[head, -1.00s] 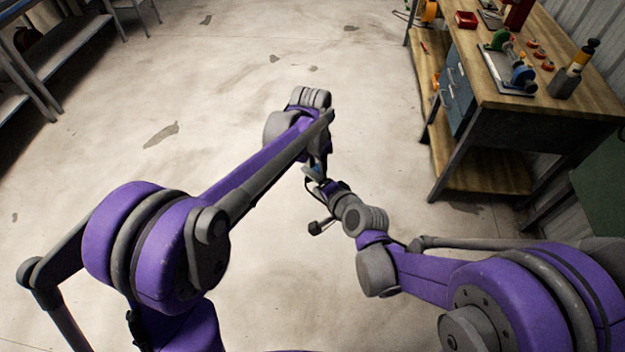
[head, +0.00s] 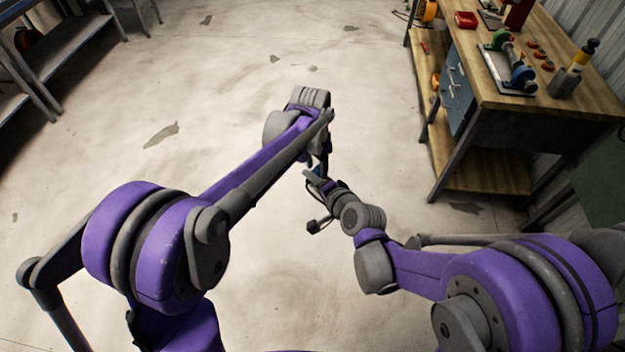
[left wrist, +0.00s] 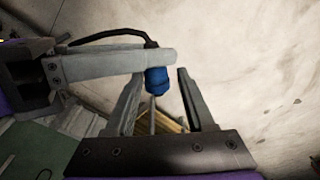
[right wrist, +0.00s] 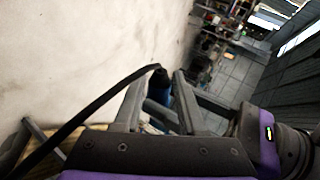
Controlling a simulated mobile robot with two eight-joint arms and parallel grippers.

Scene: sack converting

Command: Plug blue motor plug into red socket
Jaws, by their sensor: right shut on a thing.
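The blue motor plug (left wrist: 157,82) has a black cable at its end and hangs between the two grippers in mid-air. It also shows in the right wrist view (right wrist: 159,88) and as a small blue spot in the head view (head: 318,172). My right gripper (right wrist: 157,80) is shut on it. In the left wrist view, the right gripper's fingers reach in from the left across the plug's cable end. My left gripper (left wrist: 159,76) is open, with its fingers on either side of the plug and a gap at the right finger. I cannot make out the red socket.
A wooden workbench (head: 563,98) stands at the right. A metal shelf (head: 65,45) is at the upper left. The floor between is clear.

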